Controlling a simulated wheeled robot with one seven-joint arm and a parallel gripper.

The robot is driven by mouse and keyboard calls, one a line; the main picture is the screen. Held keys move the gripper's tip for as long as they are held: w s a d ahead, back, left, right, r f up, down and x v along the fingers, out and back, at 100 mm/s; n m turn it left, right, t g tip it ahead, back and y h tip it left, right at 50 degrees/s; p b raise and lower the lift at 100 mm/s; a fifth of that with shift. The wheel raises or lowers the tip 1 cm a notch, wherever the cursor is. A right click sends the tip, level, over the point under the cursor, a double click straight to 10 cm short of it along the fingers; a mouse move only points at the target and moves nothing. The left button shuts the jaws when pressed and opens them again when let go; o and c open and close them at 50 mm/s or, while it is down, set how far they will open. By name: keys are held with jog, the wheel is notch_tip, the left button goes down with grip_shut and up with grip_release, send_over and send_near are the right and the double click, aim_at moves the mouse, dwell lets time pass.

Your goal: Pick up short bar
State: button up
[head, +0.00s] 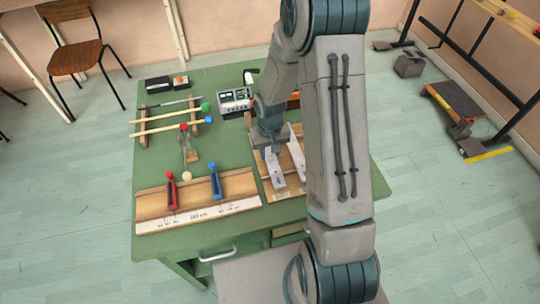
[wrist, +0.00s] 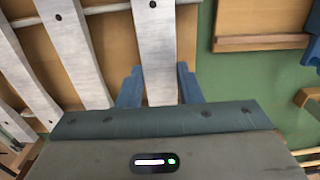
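The short bar is a flat pale grey metal bar (wrist: 156,40) at the end of a row of similar bars in the wrist view. In the head view the bar (head: 275,169) lies on a wooden frame on the green table. In the head view my gripper (head: 268,147) points down over the bar's far part, and my arm hides much of the frame.
Neighbouring bars (wrist: 75,50) lie close on one side. A wooden board (head: 200,198) with red (head: 171,190) and blue (head: 216,184) clamp-like pieces lies to the left. Mallets (head: 168,128) rest on wooden supports behind it. A grey device (head: 235,100) stands further back.

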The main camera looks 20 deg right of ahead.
jog(key=shift+r, duration=0.1)
jog(key=shift+w+r, duration=0.1)
jog(key=shift+r, duration=0.35)
jog(key=r, duration=0.2)
jog(key=s+r+b, duration=0.1)
jog(key=shift+a+r, duration=0.25)
jog(key=shift+a, duration=0.05)
jog(key=s+a+r+b, duration=0.1)
jog(key=s+a+r, duration=0.4)
jog(key=s, duration=0.4)
jog(key=shift+a+r, duration=0.35)
jog(key=shift+r, duration=0.35)
jog(key=p, duration=0.2)
send_over(270, 155)
notch_tip(270, 155, down, 7)
jog(key=shift+f, duration=1.8)
jog(key=shift+f, duration=0.1)
